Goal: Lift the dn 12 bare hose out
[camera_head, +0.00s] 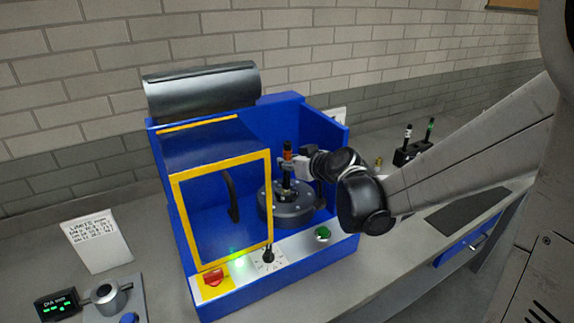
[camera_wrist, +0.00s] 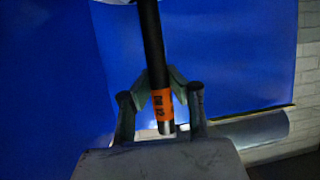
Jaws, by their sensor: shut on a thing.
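The DN 12 hose (camera_head: 287,179) is a short black upright piece with an orange band near its top and a bare end. In the wrist view the hose (camera_wrist: 152,45) runs between the fingers, and its orange label reads DN 12. My gripper (camera_head: 288,162) is shut on the hose near the band; it also shows in the wrist view (camera_wrist: 160,98). The hose is over the middle of the dark round head (camera_head: 283,214) of the blue machine (camera_head: 180,145). I cannot tell whether its lower end is still inside the head.
A yellow-framed door (camera_head: 221,265) stands in front of the machine's left part. A black rack (camera_head: 407,154) with hoses stands behind my arm at right.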

